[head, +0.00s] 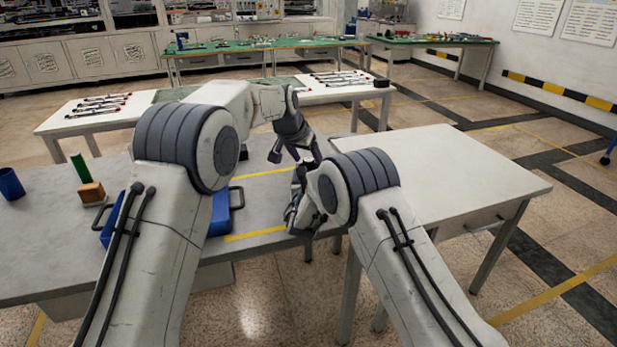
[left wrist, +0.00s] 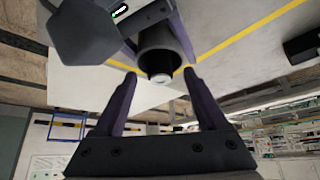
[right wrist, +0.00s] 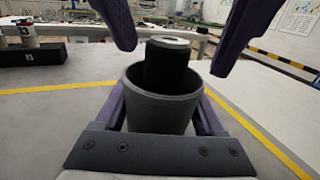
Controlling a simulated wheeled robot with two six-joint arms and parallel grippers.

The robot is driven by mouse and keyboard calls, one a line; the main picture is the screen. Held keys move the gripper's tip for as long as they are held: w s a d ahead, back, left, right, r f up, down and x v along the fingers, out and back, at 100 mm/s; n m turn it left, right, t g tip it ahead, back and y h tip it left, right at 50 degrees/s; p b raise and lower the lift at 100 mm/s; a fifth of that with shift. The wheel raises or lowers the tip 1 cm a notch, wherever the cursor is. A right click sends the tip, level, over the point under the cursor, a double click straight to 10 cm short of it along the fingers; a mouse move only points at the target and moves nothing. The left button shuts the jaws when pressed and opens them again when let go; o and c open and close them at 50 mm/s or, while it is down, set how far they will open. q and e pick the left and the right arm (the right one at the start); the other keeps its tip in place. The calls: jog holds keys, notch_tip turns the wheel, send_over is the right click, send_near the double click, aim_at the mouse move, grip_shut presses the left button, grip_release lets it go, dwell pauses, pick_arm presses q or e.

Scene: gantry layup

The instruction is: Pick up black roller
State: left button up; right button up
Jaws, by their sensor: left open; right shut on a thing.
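The black roller (right wrist: 166,66) stands in a grey cup (right wrist: 160,108), its upper part above the rim. In the right wrist view, my right gripper's fingers are shut on the cup from both sides. My left gripper (left wrist: 160,72) is open, its fingertips on either side of the roller's pale end; the roller (left wrist: 160,62) also shows there in the cup's mouth (left wrist: 172,36). The left fingers reach down from above in the right wrist view. In the head view my left gripper (head: 284,152) is above my right gripper, and arm links hide the roller.
A blue tray (head: 222,214), brown block (head: 91,193), green block (head: 80,167) and blue cup (head: 10,184) are on the left of the grey table. A black block (right wrist: 32,54) shows at left in the right wrist view. The white table (head: 460,165) at right is clear.

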pick_arm(q)
jog(key=shift+f, duration=0.1)
grip_shut()
dwell(1.4)
